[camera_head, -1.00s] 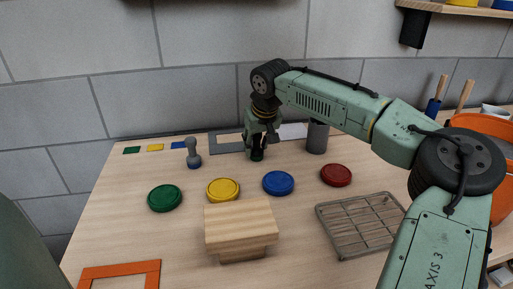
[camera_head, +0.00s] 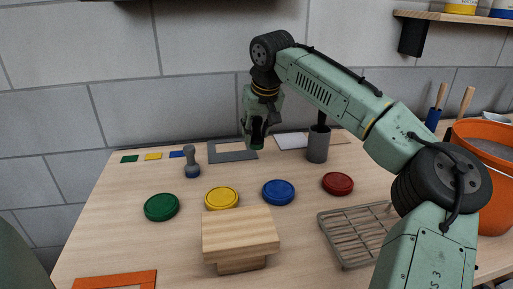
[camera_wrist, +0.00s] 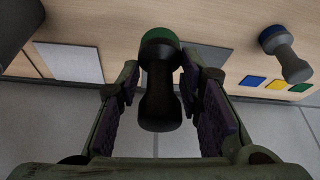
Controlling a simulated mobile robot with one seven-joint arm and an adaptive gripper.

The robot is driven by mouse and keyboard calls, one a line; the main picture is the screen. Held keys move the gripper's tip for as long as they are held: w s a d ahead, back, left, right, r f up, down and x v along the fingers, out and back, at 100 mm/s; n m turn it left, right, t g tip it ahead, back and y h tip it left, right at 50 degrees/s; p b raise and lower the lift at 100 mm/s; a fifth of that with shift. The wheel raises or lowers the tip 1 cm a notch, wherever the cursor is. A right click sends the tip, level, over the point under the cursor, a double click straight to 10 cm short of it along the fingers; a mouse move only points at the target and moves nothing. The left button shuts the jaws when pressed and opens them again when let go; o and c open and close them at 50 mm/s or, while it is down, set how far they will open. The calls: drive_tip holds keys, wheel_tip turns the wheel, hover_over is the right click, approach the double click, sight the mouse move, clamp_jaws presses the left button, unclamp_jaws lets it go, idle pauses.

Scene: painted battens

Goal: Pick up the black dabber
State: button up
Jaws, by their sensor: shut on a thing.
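The black dabber (camera_wrist: 160,95), with a green pad end (camera_wrist: 160,38), is between the fingers of my gripper (camera_wrist: 157,85) in the wrist view. In the head view my gripper (camera_head: 256,134) is shut on it and holds it above the back of the table. Only the dabber's lower part (camera_head: 257,143) shows there, below the fingers; the rest is hidden by them.
A grey dabber with a blue base (camera_head: 192,163) stands to the left. Green (camera_head: 162,207), yellow (camera_head: 222,197), blue (camera_head: 278,192) and red (camera_head: 338,183) round pads lie in front. A grey cup (camera_head: 317,146) stands right, a wooden block (camera_head: 240,233) and wire rack (camera_head: 350,232) nearer.

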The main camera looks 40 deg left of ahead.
drive_tip(key=s+d+b, duration=0.6)
drive_tip(key=s+d, duration=0.6)
drive_tip(key=d, duration=0.3)
drive_tip(key=shift+s, duration=0.4)
